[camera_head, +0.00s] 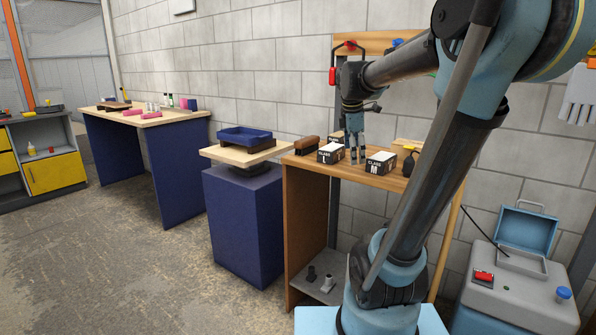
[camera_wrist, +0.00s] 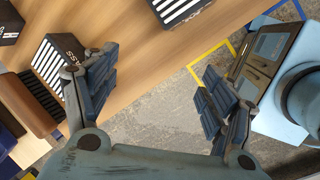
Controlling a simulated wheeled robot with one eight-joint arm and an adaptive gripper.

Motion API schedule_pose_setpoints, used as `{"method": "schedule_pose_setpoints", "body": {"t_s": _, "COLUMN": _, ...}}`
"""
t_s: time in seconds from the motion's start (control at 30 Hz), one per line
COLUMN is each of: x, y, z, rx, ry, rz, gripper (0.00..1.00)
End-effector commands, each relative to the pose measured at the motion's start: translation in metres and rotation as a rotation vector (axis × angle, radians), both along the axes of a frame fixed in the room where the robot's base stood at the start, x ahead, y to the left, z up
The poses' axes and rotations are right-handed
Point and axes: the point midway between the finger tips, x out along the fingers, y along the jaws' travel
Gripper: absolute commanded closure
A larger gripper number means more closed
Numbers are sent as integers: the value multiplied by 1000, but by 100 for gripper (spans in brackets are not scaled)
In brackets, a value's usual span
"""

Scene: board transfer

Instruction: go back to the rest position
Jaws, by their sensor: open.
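My gripper (camera_head: 354,152) points down above the wooden bench (camera_head: 300,178), between two small black boxes in the head view. In the wrist view its two fingers (camera_wrist: 155,95) are spread wide, with nothing between them but bench edge and floor. The left box (camera_head: 330,153) is marked "CLASS L" and the right box (camera_head: 380,163) "CLASS M"; both have white tops. In the wrist view, striped boxes show at the left (camera_wrist: 52,72) and top (camera_wrist: 178,10). I cannot tell whether the fingertips touch the bench.
A brown block (camera_head: 306,145) lies at the bench's left end. A blue tray (camera_head: 245,138) sits on a board over a blue pedestal (camera_head: 243,220). A blue table (camera_head: 150,160) stands farther left. A grey cabinet (camera_head: 520,290) with an open blue box stands right. The left floor is clear.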

Motion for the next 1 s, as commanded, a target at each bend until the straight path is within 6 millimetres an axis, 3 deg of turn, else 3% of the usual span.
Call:
{"method": "schedule_pose_setpoints", "body": {"t_s": 0.03, "x": -19, "y": -2, "z": -10, "rx": 31, "ry": -8, "rz": -84, "gripper": 24}}
{"method": "schedule_pose_setpoints", "body": {"t_s": 0.2, "x": -73, "y": -6, "z": -44, "rx": 139, "ry": -31, "rz": -388, "gripper": 24}}
{"method": "schedule_pose_setpoints", "body": {"t_s": 0.6, "x": -189, "y": -5, "z": -141, "rx": 367, "ry": -62, "rz": -1107, "gripper": 24}}
{"method": "schedule_pose_setpoints", "body": {"t_s": 0.8, "x": -228, "y": -2, "z": -184, "rx": 444, "ry": -63, "rz": -1392, "gripper": 24}}
{"method": "schedule_pose_setpoints", "body": {"t_s": 1.0, "x": -242, "y": -1, "z": -202, "rx": 474, "ry": -64, "rz": -1514, "gripper": 24}}
